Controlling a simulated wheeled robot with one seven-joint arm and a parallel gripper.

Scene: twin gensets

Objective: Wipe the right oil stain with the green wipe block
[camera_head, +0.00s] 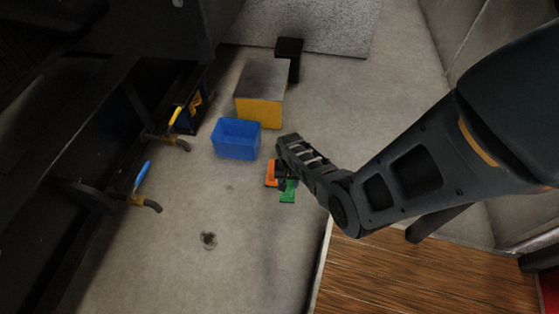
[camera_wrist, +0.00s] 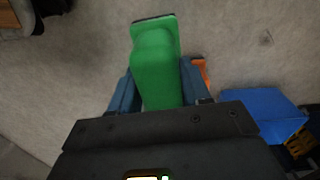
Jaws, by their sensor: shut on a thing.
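The green wipe block (camera_head: 288,193) is held in my gripper (camera_head: 283,178), over the floor beside an orange block (camera_head: 271,173). In the wrist view the green block (camera_wrist: 154,65) sits between the two blue-grey fingers of my gripper (camera_wrist: 160,78), which are shut on it. Its wider dark-edged end points away from the palm. I cannot tell whether it touches the floor. A dark oil stain (camera_head: 208,239) lies on the floor, lower left of the block. A much fainter spot (camera_head: 229,187) lies left of the block. A faint mark (camera_wrist: 266,38) shows in the wrist view.
A blue bin (camera_head: 236,141) stands behind the orange block, with a yellow box (camera_head: 260,110) beyond it. Dark machinery with a blue-handled valve (camera_head: 142,177) and a yellow-handled valve (camera_head: 175,116) lines the left. A wooden surface (camera_head: 430,270) is at lower right. Floor around the dark stain is clear.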

